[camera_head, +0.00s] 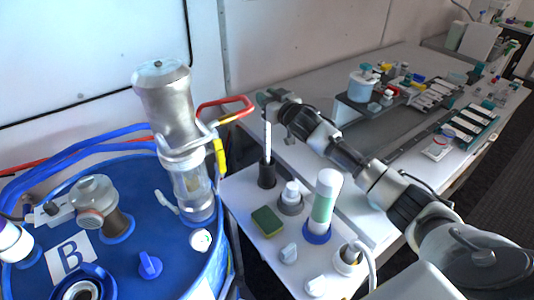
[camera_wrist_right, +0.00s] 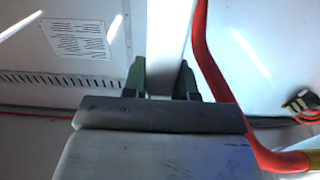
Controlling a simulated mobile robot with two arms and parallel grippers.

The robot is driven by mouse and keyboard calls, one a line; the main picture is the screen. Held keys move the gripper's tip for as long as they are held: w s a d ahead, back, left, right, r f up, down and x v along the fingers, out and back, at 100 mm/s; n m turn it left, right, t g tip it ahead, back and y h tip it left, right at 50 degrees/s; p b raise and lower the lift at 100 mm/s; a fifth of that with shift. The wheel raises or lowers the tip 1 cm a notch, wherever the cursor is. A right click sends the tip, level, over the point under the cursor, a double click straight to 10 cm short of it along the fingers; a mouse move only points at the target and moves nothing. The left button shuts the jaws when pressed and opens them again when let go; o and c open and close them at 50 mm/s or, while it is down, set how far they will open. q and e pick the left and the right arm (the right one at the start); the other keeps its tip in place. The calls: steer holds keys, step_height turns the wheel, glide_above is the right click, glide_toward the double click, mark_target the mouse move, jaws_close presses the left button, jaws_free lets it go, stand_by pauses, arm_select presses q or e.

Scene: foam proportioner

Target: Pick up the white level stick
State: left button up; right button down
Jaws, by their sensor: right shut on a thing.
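The white level stick (camera_head: 267,139) is thin and upright above a black cylindrical holder (camera_head: 267,174) on the white bench. Its lower end is at the holder's mouth; I cannot tell how deep it sits. My right gripper (camera_head: 269,100) is shut on the stick's upper end, which its fingers hide in the head view. In the right wrist view, the dark fingertips (camera_wrist_right: 160,82) stand apart with a pale vertical strip between them, hard to tell from the pale wall. My left gripper is not in view.
A blue drum (camera_head: 130,265) with a tall metal cylinder (camera_head: 164,95) stands at left. A red pipe (camera_head: 226,108) passes close left of my right gripper. A white-green bottle (camera_head: 323,204), white-capped bottle (camera_head: 291,194) and green sponge (camera_head: 268,221) stand near the holder.

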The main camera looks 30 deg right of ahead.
steer(key=shift+r, duration=0.1)
step_height(320, 180, up, 18)
steer(key=b, duration=0.3)
stand_by(0.4)
step_height(320, 180, up, 12)
steer(key=p, duration=1.1)
